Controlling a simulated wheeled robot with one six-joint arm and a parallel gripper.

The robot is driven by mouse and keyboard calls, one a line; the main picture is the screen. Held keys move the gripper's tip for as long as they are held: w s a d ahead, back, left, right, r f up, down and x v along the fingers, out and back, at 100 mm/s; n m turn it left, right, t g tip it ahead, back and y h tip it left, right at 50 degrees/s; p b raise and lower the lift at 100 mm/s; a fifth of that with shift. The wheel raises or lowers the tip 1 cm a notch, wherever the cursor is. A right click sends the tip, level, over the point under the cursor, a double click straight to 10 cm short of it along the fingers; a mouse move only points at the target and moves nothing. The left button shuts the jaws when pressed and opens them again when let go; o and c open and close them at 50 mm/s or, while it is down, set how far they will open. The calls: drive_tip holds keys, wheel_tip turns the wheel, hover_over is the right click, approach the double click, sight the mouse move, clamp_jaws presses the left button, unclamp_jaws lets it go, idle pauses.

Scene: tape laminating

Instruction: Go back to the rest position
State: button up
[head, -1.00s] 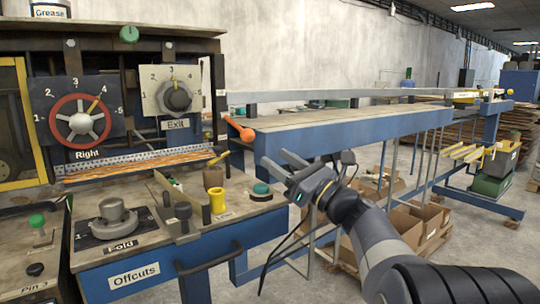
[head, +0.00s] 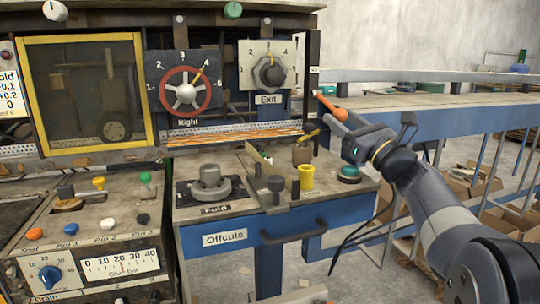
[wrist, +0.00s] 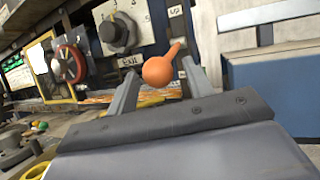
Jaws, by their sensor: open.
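My gripper (head: 338,118) is in the centre right of the head view, at the end of my raised arm. Its two fingers are apart and hold nothing. An orange lever with a round knob (head: 328,103) sticks out at the machine's right edge, right by the fingertips. In the wrist view the orange knob (wrist: 158,71) shows between the two open fingers (wrist: 157,88). I cannot tell whether a finger touches it.
The machine front has a Right handwheel (head: 186,91), an Exit dial (head: 270,73) and a yellow-framed window (head: 82,93). Below are the Offcuts drawer (head: 250,242), a yellow cup (head: 306,178) and a pin panel (head: 95,230). A long blue-edged table (head: 440,115) runs right; cardboard boxes stand beneath.

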drive_tip(key=shift+x, duration=0.85)
drive_tip(key=shift+s+r, duration=0.1)
drive_tip(key=shift+r, duration=0.05)
drive_tip(key=shift+d, duration=0.1)
